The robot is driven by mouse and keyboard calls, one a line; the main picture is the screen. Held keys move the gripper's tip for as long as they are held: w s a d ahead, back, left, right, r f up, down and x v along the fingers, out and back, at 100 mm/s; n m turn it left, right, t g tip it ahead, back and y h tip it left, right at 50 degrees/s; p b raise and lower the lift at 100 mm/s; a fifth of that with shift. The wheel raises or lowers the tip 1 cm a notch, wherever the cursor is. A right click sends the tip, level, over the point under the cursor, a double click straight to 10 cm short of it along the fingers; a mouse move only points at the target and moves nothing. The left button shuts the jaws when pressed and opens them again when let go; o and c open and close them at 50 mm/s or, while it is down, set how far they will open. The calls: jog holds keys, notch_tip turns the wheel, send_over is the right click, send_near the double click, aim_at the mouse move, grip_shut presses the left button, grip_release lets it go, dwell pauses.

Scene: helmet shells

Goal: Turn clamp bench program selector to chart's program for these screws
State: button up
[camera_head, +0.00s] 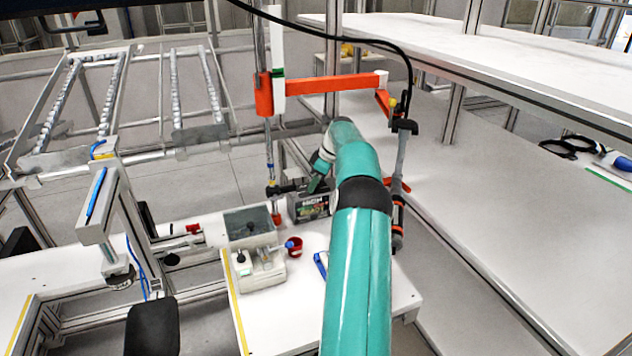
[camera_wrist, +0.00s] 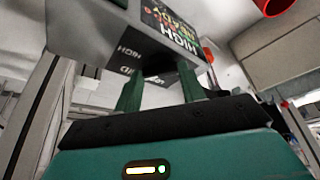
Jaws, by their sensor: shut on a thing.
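A dark grey box (camera_head: 310,207) with "HIGH" lettering is at the back of the white bench (camera_head: 300,325). In the wrist view, the lettered box (camera_wrist: 90,35) fills the upper left, tilted in the picture. My gripper (camera_head: 317,180) is at the top of this box, with its dark green fingers (camera_wrist: 160,85) closed against it. I cannot tell whether the box rests on the bench or is lifted. A pale unit (camera_head: 262,272) with small knobs stands on the bench, left of my arm. I cannot tell which part is the program selector. No chart is readable.
A dark-topped box (camera_head: 250,222) stands behind the pale unit. A red cup (camera_head: 295,250) and a blue-edged item (camera_head: 321,264) lie near my arm. An orange arm with hanging tools (camera_head: 325,92) spans overhead. A long white table (camera_head: 500,205) is at right.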

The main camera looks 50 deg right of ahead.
jog(key=shift+a+m+h, duration=0.2)
jog(key=shift+m+h, duration=0.5)
jog(key=shift+m, duration=1.4)
jog(key=o, duration=1)
jog(key=shift+s+r, duration=0.1)
jog(key=v, duration=1.3)
jog(key=shift+s+a+r, duration=0.1)
jog(key=shift+s+r, duration=0.15)
